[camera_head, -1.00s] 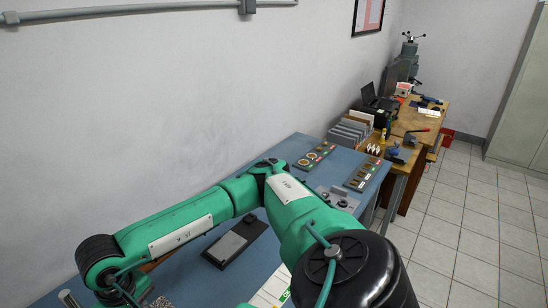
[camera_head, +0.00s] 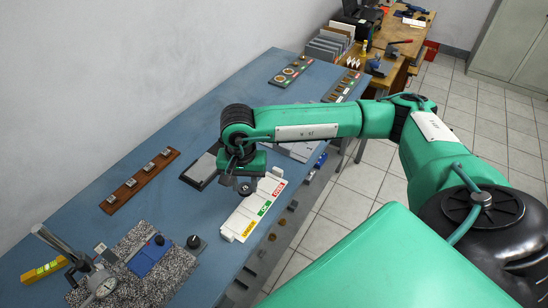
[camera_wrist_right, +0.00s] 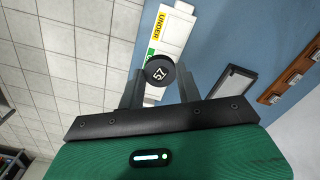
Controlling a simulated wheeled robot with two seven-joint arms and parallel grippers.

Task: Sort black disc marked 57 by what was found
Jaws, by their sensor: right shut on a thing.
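In the head view my right gripper (camera_head: 241,183) is above the blue bench, beside and partly over the white sorting tray (camera_head: 236,219). The tray has a yellow, a green and a red label along its front side. In the wrist view the tray (camera_wrist_right: 178,27) lies beyond the disc, with the yellow UNDER label readable and the green one partly hidden by the disc. My left gripper is out of view.
A dial gauge (camera_head: 104,286) stands on a speckled granite plate (camera_head: 185,268) with a blue block (camera_head: 148,257). A wooden rack (camera_head: 140,183) with several small pieces and a dark-framed grey pad (camera_head: 203,166) lie on the blue bench (camera_head: 130,225). Bare bench lies between them.

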